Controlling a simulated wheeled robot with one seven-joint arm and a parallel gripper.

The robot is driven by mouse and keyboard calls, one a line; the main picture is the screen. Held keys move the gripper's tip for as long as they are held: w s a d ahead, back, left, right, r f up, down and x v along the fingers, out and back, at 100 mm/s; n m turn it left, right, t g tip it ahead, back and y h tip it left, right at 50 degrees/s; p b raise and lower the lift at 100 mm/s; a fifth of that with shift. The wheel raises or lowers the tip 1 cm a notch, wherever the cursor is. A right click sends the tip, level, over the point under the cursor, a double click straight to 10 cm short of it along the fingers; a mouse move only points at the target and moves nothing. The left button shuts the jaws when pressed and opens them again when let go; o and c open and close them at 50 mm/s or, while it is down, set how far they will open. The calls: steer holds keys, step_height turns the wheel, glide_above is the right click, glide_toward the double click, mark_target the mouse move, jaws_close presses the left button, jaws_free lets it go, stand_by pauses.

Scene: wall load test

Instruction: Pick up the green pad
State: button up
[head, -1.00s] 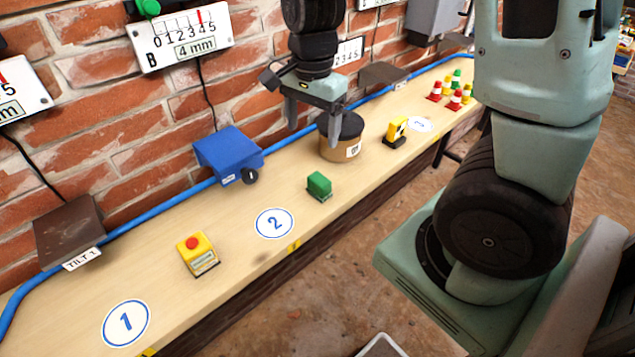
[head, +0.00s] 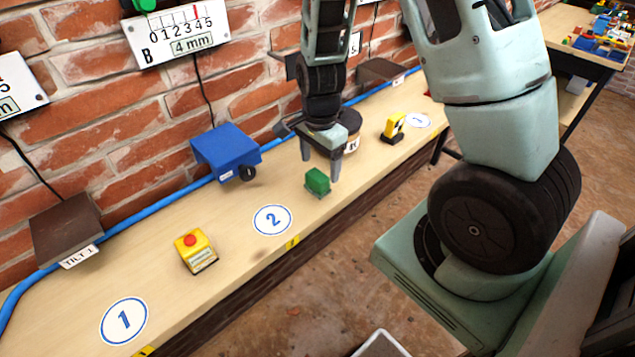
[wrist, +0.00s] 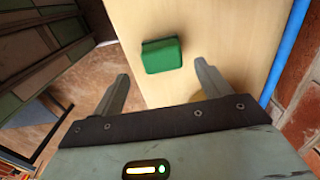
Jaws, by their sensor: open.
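The green pad (head: 317,182) is a small green block on the wooden bench top, right of the round label 2. It also shows in the wrist view (wrist: 162,55), ahead of the fingertips and between their lines. My gripper (head: 320,170) points down above and just behind the pad, with its fingers apart and nothing between them. In the wrist view my gripper (wrist: 160,78) is open, its two fingers on either side below the pad in the picture. I see no contact with the pad.
A blue box-shaped device (head: 226,152) stands by the wall, left of my gripper. A yellow toy excavator (head: 393,127) is farther right. A yellow box with a red button (head: 196,250) stands left on the bench (head: 165,268).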

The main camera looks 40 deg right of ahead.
mark_target(317, 175)
steer(key=shift+w+a+f+p, duration=0.1)
steer(key=shift+f+p, duration=0.1)
steer(key=shift+f, duration=1.1)
steer(key=shift+w+a+f+p, duration=0.1)
steer(key=shift+f+p, duration=0.1)
steer(key=shift+f, duration=1.05)
steer(key=c, duration=1.2)
steer(key=shift+r, duration=0.1)
step_height(317, 175, up, 10)
steer(key=shift+f, duration=0.1)
